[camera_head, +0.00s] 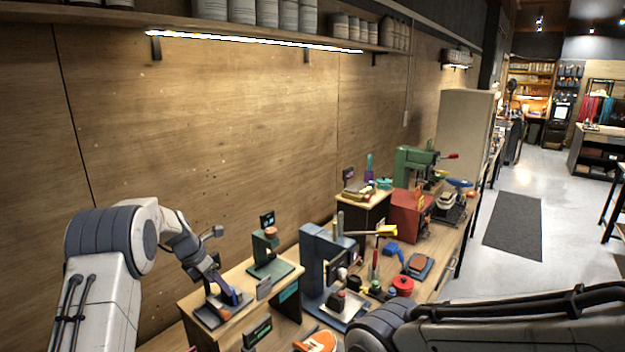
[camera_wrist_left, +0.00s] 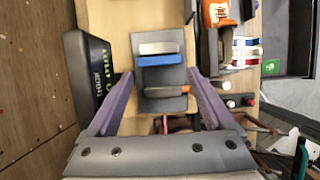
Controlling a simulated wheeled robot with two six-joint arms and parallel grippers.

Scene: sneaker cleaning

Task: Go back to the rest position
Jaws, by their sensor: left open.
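My left gripper (camera_head: 218,284) is over the low wooden stand at the left of the bench. In the left wrist view its purple fingers (camera_wrist_left: 160,75) are spread wide. Between and below them is a dark pad (camera_wrist_left: 175,103) bearing a blue and grey block (camera_wrist_left: 160,60) and a small orange-tipped piece (camera_wrist_left: 168,93). The fingers look apart from the block. The block's blue side also shows in the head view (camera_head: 236,298), partly hidden by the gripper. My right arm crosses the lower right of the head view; its gripper is not visible.
A green stand (camera_head: 272,268) and a blue-grey press (camera_head: 318,265) stand right of the gripper. An orange shoe (camera_head: 316,342) lies at the bottom edge. A red box machine (camera_head: 408,215) and green machine (camera_head: 415,165) stand farther back. The wooden wall is close behind.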

